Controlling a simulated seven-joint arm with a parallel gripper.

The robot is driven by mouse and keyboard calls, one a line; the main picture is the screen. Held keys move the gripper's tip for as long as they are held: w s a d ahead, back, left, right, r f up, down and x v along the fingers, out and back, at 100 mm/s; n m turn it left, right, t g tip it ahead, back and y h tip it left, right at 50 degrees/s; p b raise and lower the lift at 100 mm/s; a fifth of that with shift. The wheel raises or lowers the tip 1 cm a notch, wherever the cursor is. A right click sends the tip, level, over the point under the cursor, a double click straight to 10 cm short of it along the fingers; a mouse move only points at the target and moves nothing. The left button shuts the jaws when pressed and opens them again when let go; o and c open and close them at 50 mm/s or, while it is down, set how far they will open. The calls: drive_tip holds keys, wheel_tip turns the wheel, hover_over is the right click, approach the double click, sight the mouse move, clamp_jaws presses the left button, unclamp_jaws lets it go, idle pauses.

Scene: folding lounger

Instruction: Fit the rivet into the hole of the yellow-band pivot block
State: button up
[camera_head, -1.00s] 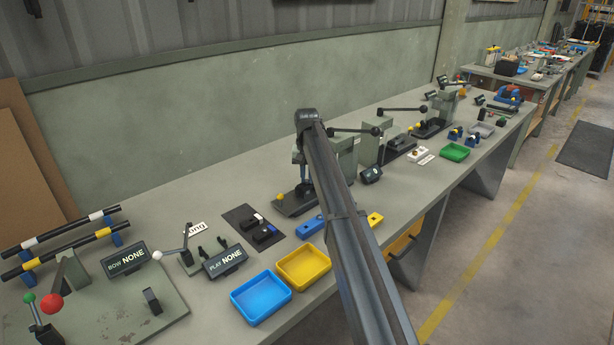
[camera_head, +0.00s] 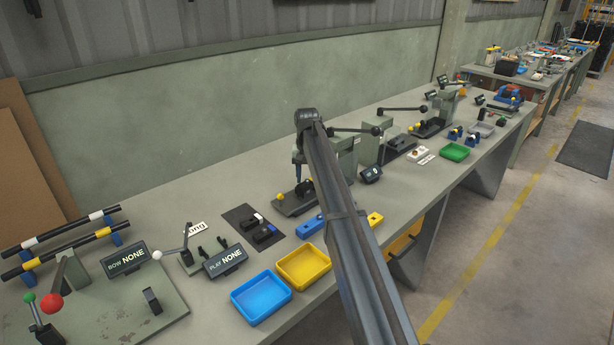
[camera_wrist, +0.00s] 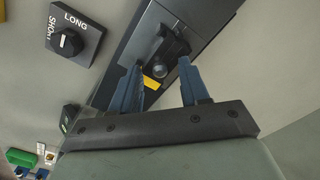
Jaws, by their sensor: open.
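My gripper (camera_wrist: 160,62) is open in the wrist view, its two blue fingers standing apart on either side of a dark block. This dark pivot block (camera_wrist: 176,46) shows a yellow patch (camera_wrist: 150,82) at its near end and sits on a dark plate. A small grey round part shows on the block between the fingertips; I cannot tell whether it is the rivet or whether it sits in the hole. In the head view my gripper (camera_head: 298,167) is over the press base (camera_head: 290,208), mostly behind my arm, with a dark part (camera_head: 306,187) below it.
A SHORT/LONG selector (camera_wrist: 70,40) is left of the plate in the wrist view. A yellow knob (camera_head: 280,197) is on the press base. A yellow tray (camera_head: 303,268) and a blue tray (camera_head: 261,297) stand at the bench front. A press lever (camera_head: 355,130) reaches right.

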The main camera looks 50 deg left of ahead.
sight(307, 180)
drive_tip(key=shift+r, duration=0.15)
wheel_tip(307, 180, up, 14)
drive_tip(key=shift+f, duration=0.2)
idle(0.5)
